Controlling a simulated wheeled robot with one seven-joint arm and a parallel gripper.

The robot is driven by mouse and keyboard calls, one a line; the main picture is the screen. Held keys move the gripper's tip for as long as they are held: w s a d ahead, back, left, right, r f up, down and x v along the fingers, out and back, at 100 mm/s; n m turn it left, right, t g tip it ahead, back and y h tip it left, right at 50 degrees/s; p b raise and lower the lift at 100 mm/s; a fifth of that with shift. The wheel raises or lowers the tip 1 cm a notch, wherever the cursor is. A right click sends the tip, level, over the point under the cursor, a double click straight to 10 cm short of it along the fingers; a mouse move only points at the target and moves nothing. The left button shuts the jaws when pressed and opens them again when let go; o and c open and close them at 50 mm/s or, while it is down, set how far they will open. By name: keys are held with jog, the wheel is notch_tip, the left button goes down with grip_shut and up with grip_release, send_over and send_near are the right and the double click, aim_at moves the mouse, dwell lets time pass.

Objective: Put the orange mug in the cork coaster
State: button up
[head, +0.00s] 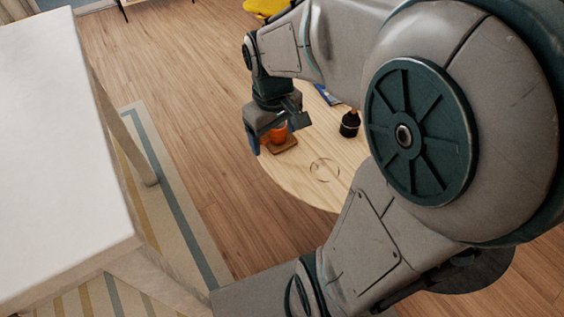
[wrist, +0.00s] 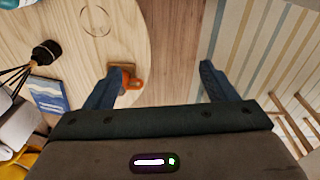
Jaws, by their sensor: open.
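The orange mug (head: 279,133) is at the cork coaster (head: 284,146), near the edge of the round wooden table. It appears to stand on the coaster, though its base is partly hidden. In the wrist view the mug (wrist: 132,82) shows beside my left finger, which covers part of it, with the brown coaster (wrist: 123,69) just beyond. My gripper (wrist: 160,68) is open and holds nothing. The space between its fingers shows mostly table edge and floor. In the head view my gripper (head: 271,130) is close to the mug and partly hides it.
A dark bottle with reeds (head: 350,124) and a blue book (head: 327,94) are on the table (head: 300,185). A thin ring outline (head: 324,169) shows on its bare front part. A large white surface (head: 60,140) stands at the left, above a striped rug (head: 165,170).

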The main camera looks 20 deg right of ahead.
jog(key=s+a+m, duration=0.1)
jog(key=s+m, duration=0.2)
jog(key=s, duration=0.4)
jog(key=shift+s+a+f, duration=0.2)
jog(key=shift+s+f, duration=0.2)
